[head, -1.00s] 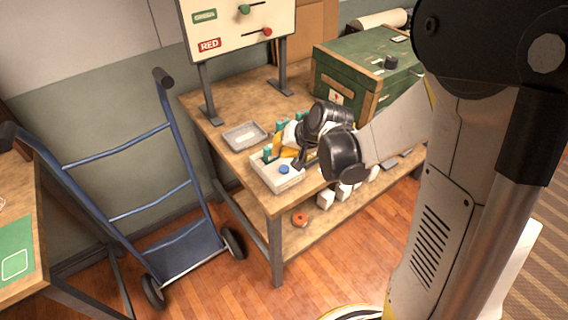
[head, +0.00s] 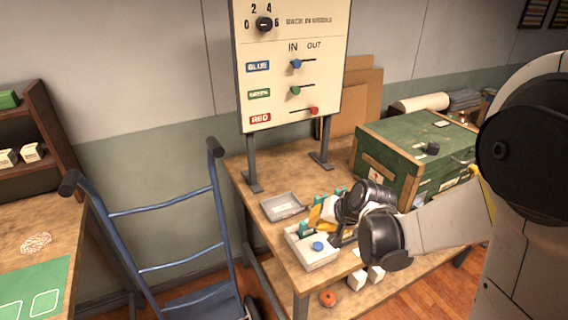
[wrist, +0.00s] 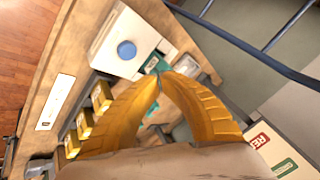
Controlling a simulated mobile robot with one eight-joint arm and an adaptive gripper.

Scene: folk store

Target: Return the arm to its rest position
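My arm reaches in from the right in the head view, over the workbench (head: 262,180). My gripper (head: 319,215) hangs low above the bench top, just behind a white box with a blue button (head: 318,246). In the wrist view its yellow fingers (wrist: 160,80) meet at the tips, with nothing visible between them. The white box (wrist: 110,45) lies just beyond the tips there, and a teal piece (wrist: 155,63) shows right by them. Whether the tips touch the teal piece is unclear.
A green chest (head: 415,155) sits at right, near my arm. A grey tray (head: 283,207) lies left of the gripper. A blue hand truck (head: 165,207) stands left of the bench.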

